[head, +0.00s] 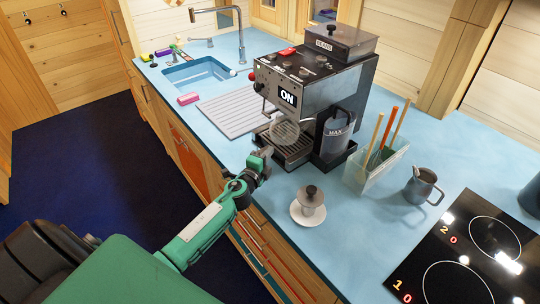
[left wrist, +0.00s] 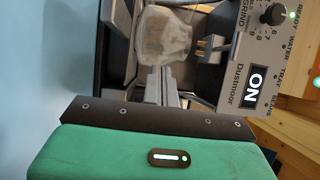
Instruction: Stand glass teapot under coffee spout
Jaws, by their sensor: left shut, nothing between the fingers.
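The glass teapot (head: 284,132) is a clear, rounded vessel at the front of the coffee machine (head: 310,80), over the drip tray (head: 296,152). It also shows in the left wrist view (left wrist: 165,38), just beyond my fingertips. Its base and exact fit under the spout are hard to make out. My left gripper (head: 262,158) is at the counter's front edge, pointing at the machine, just in front of the teapot. Its fingers (left wrist: 160,84) are shut and empty. My right gripper is not in view.
A white dish with a dark-knobbed piece (head: 310,207) stands near the counter edge. A clear utensil holder (head: 376,168), a dark pitcher (head: 420,187) and a hob (head: 468,250) are to the right. The sink (head: 196,73) and ribbed drainboard (head: 235,112) are to the left.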

